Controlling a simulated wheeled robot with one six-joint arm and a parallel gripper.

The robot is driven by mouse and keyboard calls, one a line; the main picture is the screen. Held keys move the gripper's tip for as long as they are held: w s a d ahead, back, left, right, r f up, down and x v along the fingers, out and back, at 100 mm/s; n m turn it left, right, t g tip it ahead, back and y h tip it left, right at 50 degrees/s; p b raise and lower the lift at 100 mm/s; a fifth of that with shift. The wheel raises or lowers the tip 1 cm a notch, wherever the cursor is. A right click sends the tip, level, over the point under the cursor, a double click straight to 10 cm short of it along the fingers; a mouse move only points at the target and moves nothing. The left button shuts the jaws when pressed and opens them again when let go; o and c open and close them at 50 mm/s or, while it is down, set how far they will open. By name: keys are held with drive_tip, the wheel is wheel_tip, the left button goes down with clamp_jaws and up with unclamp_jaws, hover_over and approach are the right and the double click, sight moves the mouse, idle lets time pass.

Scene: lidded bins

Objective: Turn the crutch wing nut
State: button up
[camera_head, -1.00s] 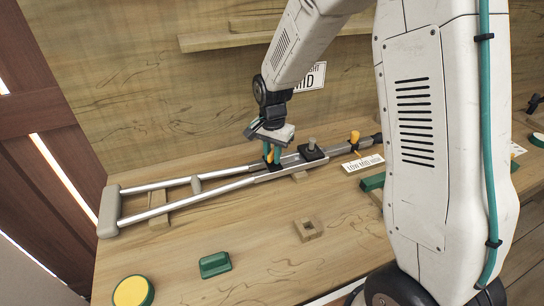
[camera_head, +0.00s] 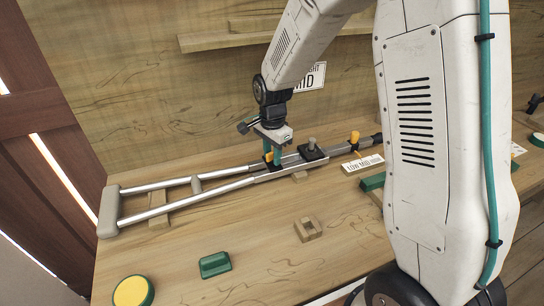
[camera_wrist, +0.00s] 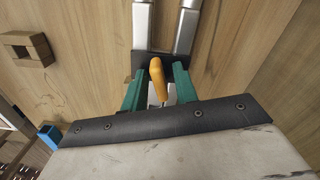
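The crutch lies on the wooden bench, with a grey padded end (camera_head: 108,212) at the left and two silver tubes running right. A yellow wing nut (camera_head: 268,157) sits on it near a dark clamp, under my gripper (camera_head: 274,153). In the wrist view, the wing nut (camera_wrist: 157,78) stands between the two teal fingers of my gripper (camera_wrist: 159,88), with small gaps visible on both sides. The fingers are apart and point down around it. A second yellow wing nut (camera_head: 354,138) stands farther right along the crutch.
A grey knob (camera_head: 312,144) stands on a dark block just right of my gripper. A label card (camera_head: 362,163), a square wooden block (camera_head: 308,229), a green block (camera_head: 215,264) and a yellow-topped green disc (camera_head: 133,291) lie on the bench. The front middle is mostly clear.

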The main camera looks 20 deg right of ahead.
sight(272, 151)
drive_tip(key=shift+r, duration=2.45)
drive_tip(key=shift+c, duration=0.4)
drive_tip(key=shift+r, duration=1.45)
drive_tip(key=shift+f, duration=4)
drive_tip(key=shift+c, duration=0.3)
drive_tip(key=c, duration=0.4)
drive_tip(key=shift+m, duration=2.1)
